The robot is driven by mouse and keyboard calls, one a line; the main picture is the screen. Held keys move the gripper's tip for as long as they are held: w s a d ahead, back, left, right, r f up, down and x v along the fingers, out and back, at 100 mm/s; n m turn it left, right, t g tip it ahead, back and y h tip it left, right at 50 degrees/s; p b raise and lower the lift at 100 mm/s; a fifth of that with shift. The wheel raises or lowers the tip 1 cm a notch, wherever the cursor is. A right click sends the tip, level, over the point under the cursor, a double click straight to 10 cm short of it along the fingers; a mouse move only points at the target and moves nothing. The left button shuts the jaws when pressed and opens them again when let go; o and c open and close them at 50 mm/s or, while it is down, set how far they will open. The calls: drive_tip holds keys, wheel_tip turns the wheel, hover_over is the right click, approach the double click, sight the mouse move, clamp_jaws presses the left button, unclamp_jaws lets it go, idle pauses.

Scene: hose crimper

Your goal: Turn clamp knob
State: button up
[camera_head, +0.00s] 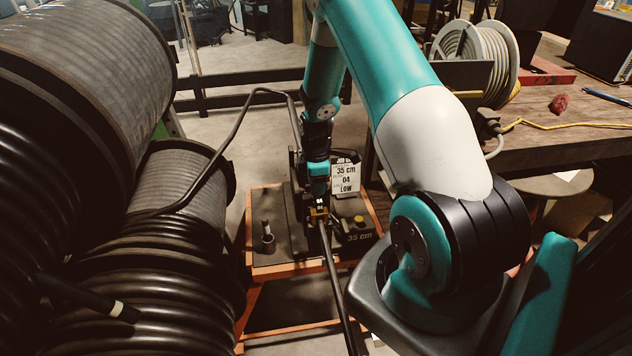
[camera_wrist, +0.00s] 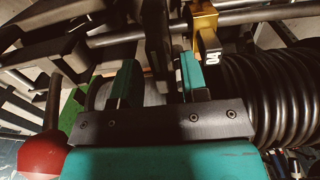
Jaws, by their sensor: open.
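The crimping machine (camera_head: 296,215) stands on an orange-framed stand, with a sign reading "35 cm 04 LOW" beside it. My gripper (camera_head: 318,192) is over the machine, pointing down. In the wrist view my gripper (camera_wrist: 158,65) has its two teal fingers apart, and a dark upright bar (camera_wrist: 156,32) shows between and beyond them. I cannot tell whether this bar is the clamp knob, or whether a finger touches it. A gold block (camera_wrist: 204,20) with a marked dark piece sits just right of the fingers. It also shows below my gripper in the head view (camera_head: 319,214).
Large black hose reels (camera_head: 80,120) fill the left side. A black hose (camera_head: 334,275) runs through the machine toward the front. A wooden bench (camera_head: 560,120) with a cable reel (camera_head: 476,55) stands at right. A red ball (camera_wrist: 42,155) shows at the wrist view's lower left.

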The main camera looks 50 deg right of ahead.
clamp_jaws()
